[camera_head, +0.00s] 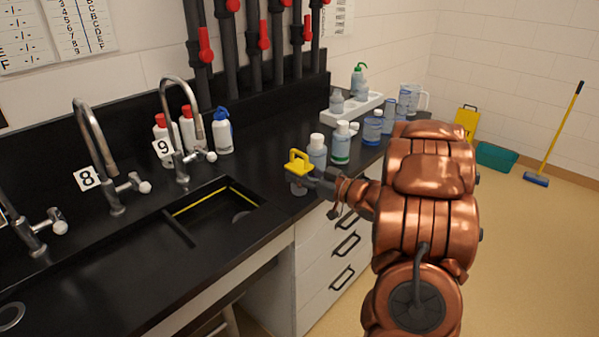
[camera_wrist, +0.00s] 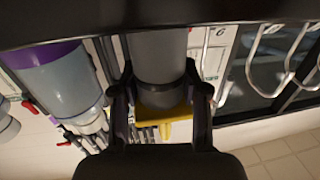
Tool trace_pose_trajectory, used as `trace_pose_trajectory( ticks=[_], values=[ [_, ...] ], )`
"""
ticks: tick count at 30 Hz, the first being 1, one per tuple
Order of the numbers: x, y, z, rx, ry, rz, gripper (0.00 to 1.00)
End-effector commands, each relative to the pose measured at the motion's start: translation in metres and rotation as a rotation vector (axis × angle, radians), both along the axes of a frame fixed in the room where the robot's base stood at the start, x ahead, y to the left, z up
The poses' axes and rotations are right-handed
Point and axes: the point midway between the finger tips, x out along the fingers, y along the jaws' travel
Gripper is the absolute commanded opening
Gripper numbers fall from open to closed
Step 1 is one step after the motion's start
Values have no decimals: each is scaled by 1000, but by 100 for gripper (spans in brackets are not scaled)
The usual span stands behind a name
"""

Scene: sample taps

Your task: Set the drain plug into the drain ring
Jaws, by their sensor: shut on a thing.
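The drain plug has a yellow handle (camera_head: 298,160) on top in the head view. In the wrist view, which looks upside down, it shows as a grey cylinder (camera_wrist: 158,55) with a yellow part at one end. My gripper (camera_head: 305,180) is shut on the plug, with one finger on each side of the cylinder in the wrist view (camera_wrist: 160,88). It holds the plug near the counter's front edge, right of the sink (camera_head: 206,222).
Bottles (camera_head: 341,143) stand close behind and right of the plug. Tap 9 (camera_head: 183,135) arches at the sink's back left, with several bottles (camera_head: 221,132) behind it. A white tray (camera_head: 356,105) stands farther right. The counter (camera_head: 278,195) between plug and sink is clear.

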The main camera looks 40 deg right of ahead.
Motion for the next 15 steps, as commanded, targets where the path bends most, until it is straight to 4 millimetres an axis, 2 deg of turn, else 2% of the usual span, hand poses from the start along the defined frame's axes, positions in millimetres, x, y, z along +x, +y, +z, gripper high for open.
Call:
trace_pose_trajectory(
  ticks=[12,13,15],
  values=[
    [0,0,-5,-1,-1,0,0],
    [0,0,-4,-1,-1,1,48],
    [0,0,-4,-1,-1,1,55]
  ],
)
